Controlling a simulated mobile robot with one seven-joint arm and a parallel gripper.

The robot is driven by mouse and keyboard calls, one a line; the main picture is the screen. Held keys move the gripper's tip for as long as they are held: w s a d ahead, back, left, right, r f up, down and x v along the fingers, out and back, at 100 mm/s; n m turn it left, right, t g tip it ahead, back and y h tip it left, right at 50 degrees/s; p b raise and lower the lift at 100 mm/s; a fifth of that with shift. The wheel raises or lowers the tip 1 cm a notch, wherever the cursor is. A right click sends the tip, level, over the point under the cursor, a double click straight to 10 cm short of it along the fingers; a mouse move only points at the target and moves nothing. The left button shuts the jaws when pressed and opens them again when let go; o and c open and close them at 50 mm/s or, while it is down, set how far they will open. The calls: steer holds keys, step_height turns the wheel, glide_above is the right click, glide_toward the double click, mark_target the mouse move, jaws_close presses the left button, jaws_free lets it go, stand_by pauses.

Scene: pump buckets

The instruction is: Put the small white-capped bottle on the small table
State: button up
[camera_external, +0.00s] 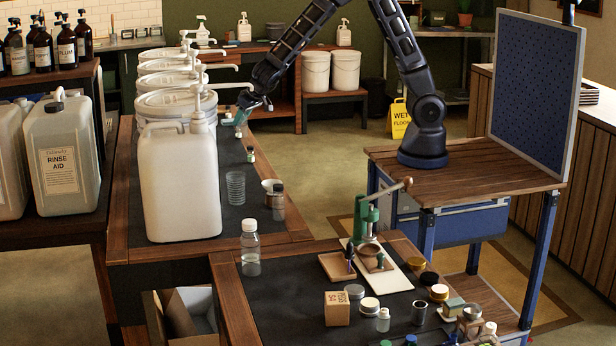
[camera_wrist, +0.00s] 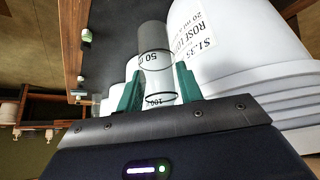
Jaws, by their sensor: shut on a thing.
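My gripper (camera_external: 240,118) is at the far part of the dark-topped counter, beside the row of white pump buckets. In the wrist view its green fingers (camera_wrist: 159,70) are shut on a narrow cylinder (camera_wrist: 155,38) marked 50 and 100, with a grey upper end. I cannot tell whether this is the white-capped bottle. A small white-capped bottle (camera_external: 383,319) stands upright on the front counter, apart from my gripper. A larger clear bottle with a white cap (camera_external: 250,250) stands nearer the counter corner. A low wooden bench (camera_external: 335,97) stands at the back; I cannot tell if it is the small table.
White pump buckets (camera_external: 175,102) and a big white jug (camera_external: 180,190) line the counter's left side. A clear cup (camera_external: 235,187) and a metal cup (camera_external: 270,186) stand nearer. A yellow floor sign (camera_external: 398,117) stands on the open floor. Jars and tools crowd the front counter.

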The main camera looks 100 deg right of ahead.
steer(key=w+a+f+n+t+y, duration=0.1)
steer(key=w+a+n, duration=0.1)
steer(key=a, duration=1)
steer(key=w+a+f+n+y, duration=0.1)
steer(key=w+a+n, duration=0.2)
steer(key=a, duration=1)
steer(key=w+a+f+n+t+y, duration=0.1)
steer(key=w+a+n, duration=0.1)
steer(key=a, duration=1)
steer(key=s+a+r+n+y, duration=0.1)
steer(key=s+a+n, duration=0.15)
steer(key=a, duration=0.95)
steer(key=s+a+r+n+y, duration=0.1)
steer(key=s+a+y, duration=0.15)
steer(key=a, duration=0.95)
steer(key=s+a+r+n, duration=0.1)
steer(key=s+a+n, duration=0.15)
steer(key=a, duration=0.95)
steer(key=shift+g, duration=0.3)
steer(key=f, duration=1.9)
steer(key=shift+s+d+f, duration=0.25)
steer(key=shift+s, duration=0.15)
steer(key=shift+f, duration=0.1)
steer(key=o, duration=1)
steer(key=shift+c, duration=0.2)
steer(key=v, duration=1.2)
